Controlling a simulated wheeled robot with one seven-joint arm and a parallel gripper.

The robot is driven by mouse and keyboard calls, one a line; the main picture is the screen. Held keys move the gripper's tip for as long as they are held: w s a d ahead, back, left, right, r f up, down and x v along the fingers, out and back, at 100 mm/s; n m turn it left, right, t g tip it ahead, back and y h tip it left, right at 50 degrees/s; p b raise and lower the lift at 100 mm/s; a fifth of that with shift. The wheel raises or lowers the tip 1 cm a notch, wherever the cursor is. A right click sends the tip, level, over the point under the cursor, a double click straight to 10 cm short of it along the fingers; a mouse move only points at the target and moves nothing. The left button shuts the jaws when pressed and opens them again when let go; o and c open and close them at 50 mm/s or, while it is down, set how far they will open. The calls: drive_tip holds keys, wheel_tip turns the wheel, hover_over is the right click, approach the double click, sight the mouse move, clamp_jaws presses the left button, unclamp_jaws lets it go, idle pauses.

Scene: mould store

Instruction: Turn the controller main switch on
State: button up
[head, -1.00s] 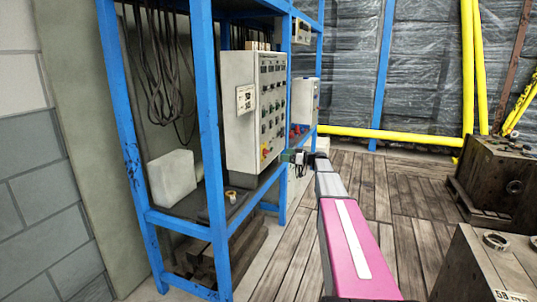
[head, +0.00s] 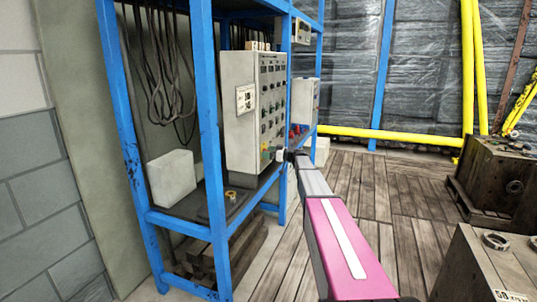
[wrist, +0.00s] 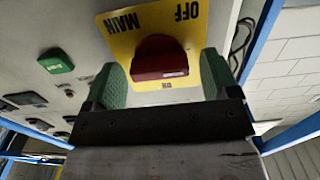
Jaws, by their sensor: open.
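The controller (head: 240,135) is a grey cabinet with rows of buttons on its front, standing on the blue rack's shelf. In the wrist view, its main switch (wrist: 160,57) is a red knob on a yellow plate (wrist: 122,22). The plate reads MAIN, OFF and ON, upside down in the picture. My gripper (wrist: 162,82) is open, with one green finger pad on each side of the knob; I cannot tell whether they touch it. In the head view, my gripper (head: 273,153) is at the cabinet's lower right corner and hides the switch.
A green button (wrist: 56,62) and several dark controls are on the panel beside the switch. A white block (head: 172,178) lies on the shelf. Dark mould blocks (head: 500,175) stand right; floor between is clear.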

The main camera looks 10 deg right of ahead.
drive_tip(key=c, duration=0.9)
drive_tip(key=shift+c, duration=0.2)
drive_tip(key=shift+m, duration=0.3)
drive_tip(key=m, duration=1.7)
drive_tip(key=shift+w+d+f, duration=0.1)
drive_tip(key=shift+w+f, duration=0.15)
drive_tip(key=shift+f, duration=0.05)
drive_tip(key=shift+m, duration=0.3)
